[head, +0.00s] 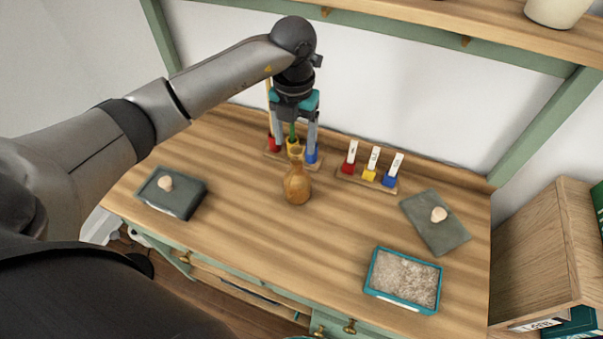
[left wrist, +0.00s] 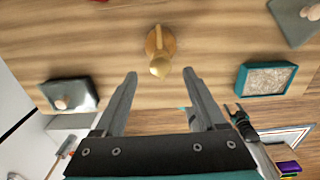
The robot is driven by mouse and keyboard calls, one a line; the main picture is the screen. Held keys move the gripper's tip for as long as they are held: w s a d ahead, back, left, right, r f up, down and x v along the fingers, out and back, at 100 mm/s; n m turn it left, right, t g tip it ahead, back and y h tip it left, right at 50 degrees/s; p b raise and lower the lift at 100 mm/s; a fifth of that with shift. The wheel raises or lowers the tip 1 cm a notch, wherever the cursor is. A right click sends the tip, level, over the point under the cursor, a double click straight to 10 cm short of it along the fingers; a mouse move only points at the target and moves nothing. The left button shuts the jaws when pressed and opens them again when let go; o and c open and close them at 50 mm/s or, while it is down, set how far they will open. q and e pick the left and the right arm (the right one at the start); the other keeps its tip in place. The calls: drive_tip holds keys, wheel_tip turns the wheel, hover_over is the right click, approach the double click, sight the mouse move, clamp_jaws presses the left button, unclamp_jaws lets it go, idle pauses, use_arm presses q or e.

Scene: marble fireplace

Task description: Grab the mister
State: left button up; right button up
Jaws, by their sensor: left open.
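The mister is an amber bottle (head: 297,187) with a round body and narrow neck. It stands upright on the wooden desk, near the middle. My left gripper (head: 293,148) is above and behind it in the head view, fingers pointing down, open and empty. In the left wrist view the bottle (left wrist: 160,42) lies just beyond the open fingertips (left wrist: 160,74), roughly centred between them and apart from both. A dark forked part (left wrist: 238,115) at the right of the left wrist view may be my right gripper; its opening is unclear.
Racks with coloured blocks stand behind the gripper and at the back right (head: 368,178). Dark slabs with pale knobs lie at left (head: 172,194) and right (head: 435,222). A teal tray (head: 404,308) sits at front right. A shelf (head: 480,27) overhangs the back. Desk around the bottle's front is clear.

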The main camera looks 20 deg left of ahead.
sight(296, 150)
use_arm(q)
drive_tip(key=shift+w+d+f, duration=0.1)
drive_tip(key=shift+w+f, duration=0.15)
drive_tip(key=shift+f, duration=0.7)
wheel_tip(296, 150, down, 4)
drive_tip(key=shift+s+f, duration=0.1)
drive_tip(key=shift+f, duration=0.15)
drive_tip(key=shift+f+b, duration=0.3)
drive_tip(key=shift+f, duration=0.3)
use_arm(e)
drive_tip(key=shift+w+d+f, duration=0.1)
drive_tip(key=shift+w+f, duration=0.15)
drive_tip(key=shift+f, duration=0.05)
use_arm(q)
drive_tip(key=shift+c, duration=0.3)
clamp_jaws()
use_arm(e)
drive_tip(key=shift+w, duration=0.2)
use_arm(q)
drive_tip(key=shift+r, duration=0.1)
